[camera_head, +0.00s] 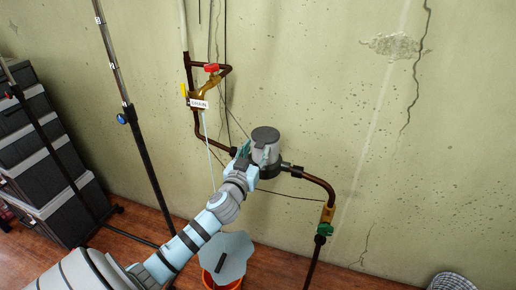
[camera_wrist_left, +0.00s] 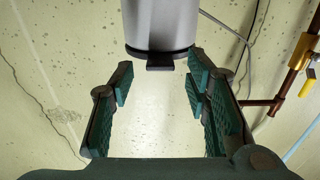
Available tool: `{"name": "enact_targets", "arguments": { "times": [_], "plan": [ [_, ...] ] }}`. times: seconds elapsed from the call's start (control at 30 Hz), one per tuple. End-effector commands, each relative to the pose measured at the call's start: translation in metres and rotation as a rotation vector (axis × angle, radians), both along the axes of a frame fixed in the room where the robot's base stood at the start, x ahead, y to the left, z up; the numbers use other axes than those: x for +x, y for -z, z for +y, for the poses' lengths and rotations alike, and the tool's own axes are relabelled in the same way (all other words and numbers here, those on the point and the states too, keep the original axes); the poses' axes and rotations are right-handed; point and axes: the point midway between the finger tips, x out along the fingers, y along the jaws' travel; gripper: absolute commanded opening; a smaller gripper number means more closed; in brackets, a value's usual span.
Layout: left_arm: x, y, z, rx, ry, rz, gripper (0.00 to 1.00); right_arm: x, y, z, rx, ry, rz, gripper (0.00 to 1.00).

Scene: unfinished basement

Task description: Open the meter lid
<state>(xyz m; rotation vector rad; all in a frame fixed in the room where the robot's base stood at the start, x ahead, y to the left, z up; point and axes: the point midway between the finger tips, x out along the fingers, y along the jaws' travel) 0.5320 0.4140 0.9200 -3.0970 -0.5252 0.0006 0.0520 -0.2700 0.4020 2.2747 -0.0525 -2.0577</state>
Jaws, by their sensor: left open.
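The water meter (camera_head: 273,158) is a grey cylinder on the brown wall pipe, with a round dark grey lid (camera_head: 265,134) on top that looks closed. My left gripper (camera_head: 255,151) is at the front of the meter and covers part of its body. In the left wrist view the gripper (camera_wrist_left: 157,88) is open with nothing between its green pads. The grey meter cylinder (camera_wrist_left: 160,22) shows beyond the fingertips, with a small dark tab (camera_wrist_left: 160,62) at its near rim, roughly centred between the fingers. I cannot tell whether any finger touches it. My right gripper is not in view.
A red-handled valve (camera_head: 211,68) and a white tag (camera_head: 199,103) are on the pipe at upper left. Another brass valve (camera_head: 327,214) is at lower right. An orange bucket (camera_head: 221,282) stands below. Black cases (camera_head: 40,150) and a stand pole (camera_head: 150,165) are left.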

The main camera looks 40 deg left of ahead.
Motion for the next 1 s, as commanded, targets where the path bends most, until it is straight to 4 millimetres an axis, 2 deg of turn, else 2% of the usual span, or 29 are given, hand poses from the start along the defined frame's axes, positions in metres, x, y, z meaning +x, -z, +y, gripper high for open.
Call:
{"name": "enact_targets", "arguments": {
  "times": [0.13,0.4,0.47,0.7,1.0],
  "plan": [
    [0.016,0.000,0.005,-0.001,0.000,0.001,0.43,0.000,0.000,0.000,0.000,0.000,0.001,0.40],
    [0.019,0.001,0.006,0.000,0.001,0.001,0.43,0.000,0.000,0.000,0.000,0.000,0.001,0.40],
    [0.019,0.001,0.006,0.000,0.001,0.001,0.37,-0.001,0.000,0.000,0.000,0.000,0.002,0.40],
    [0.019,0.001,0.006,0.000,0.001,0.001,0.00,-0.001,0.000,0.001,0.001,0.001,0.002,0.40],
    [0.019,0.000,0.006,-0.002,0.001,0.005,0.00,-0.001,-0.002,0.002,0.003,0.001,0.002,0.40]
  ]
}}
